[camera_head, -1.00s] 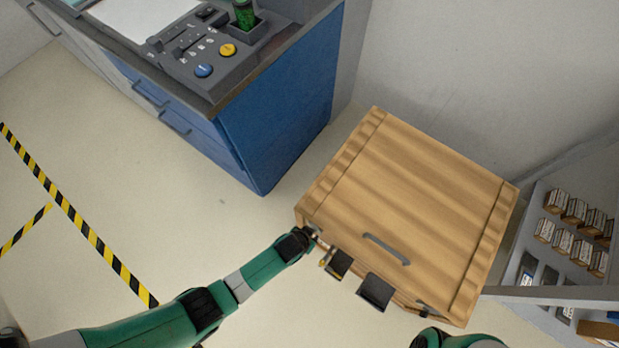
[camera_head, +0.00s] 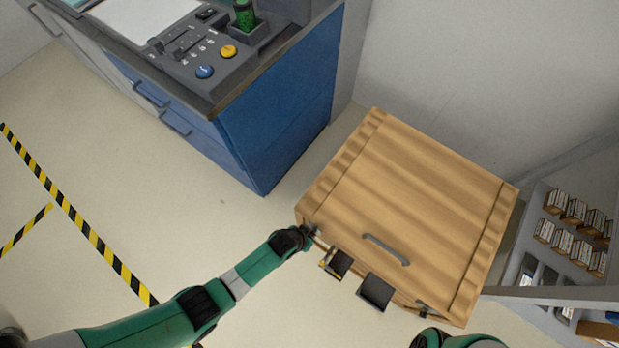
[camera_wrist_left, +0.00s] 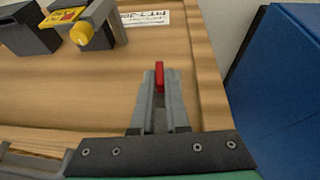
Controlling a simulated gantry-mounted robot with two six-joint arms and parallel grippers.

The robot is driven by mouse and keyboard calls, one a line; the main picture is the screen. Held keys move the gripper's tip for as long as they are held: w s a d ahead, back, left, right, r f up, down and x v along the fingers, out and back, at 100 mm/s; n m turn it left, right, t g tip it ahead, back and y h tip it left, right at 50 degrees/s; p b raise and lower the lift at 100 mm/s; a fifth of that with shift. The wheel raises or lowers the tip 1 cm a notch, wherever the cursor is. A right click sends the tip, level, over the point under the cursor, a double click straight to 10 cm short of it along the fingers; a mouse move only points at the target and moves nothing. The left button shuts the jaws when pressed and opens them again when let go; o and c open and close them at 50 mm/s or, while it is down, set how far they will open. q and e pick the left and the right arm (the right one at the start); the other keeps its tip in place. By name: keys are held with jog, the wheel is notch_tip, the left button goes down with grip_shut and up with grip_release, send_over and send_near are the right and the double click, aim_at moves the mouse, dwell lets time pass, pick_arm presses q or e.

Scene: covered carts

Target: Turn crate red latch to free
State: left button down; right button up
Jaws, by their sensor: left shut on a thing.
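The wooden crate (camera_head: 410,190) stands on the floor, its ribbed lid shut and a grey handle (camera_head: 386,250) near the front edge. In the left wrist view, the red latch (camera_wrist_left: 159,76) sits at the crate's front face (camera_wrist_left: 200,75), upright between my left gripper's fingertips (camera_wrist_left: 158,92). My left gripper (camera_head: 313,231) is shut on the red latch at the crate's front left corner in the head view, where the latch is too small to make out. Only a green part of my right arm shows at the bottom edge; its gripper is out of view.
Two dark boxes (camera_head: 375,291) stick out from the crate's front; a yellow knob (camera_wrist_left: 82,34) is beside one. A blue cabinet (camera_head: 278,110) stands close on the left. A shelf (camera_head: 545,292) with small boxes is at the right. Floor at left is clear.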

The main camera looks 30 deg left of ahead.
pick_arm(q)
jog(key=shift+a+h, duration=0.2)
jog(key=shift+h, duration=0.4)
jog(key=shift+a+f+n+h+b, duration=0.15)
jog(key=shift+n+h+b, duration=0.2)
jog(key=shift+h, duration=0.75)
jog(key=shift+a+f+n+h+b, duration=0.1)
jog(key=shift+n+h+b, duration=0.25)
jog(key=shift+h, duration=0.75)
jog(key=c, duration=0.9)
grip_release()
jog(key=shift+r, duration=0.1)
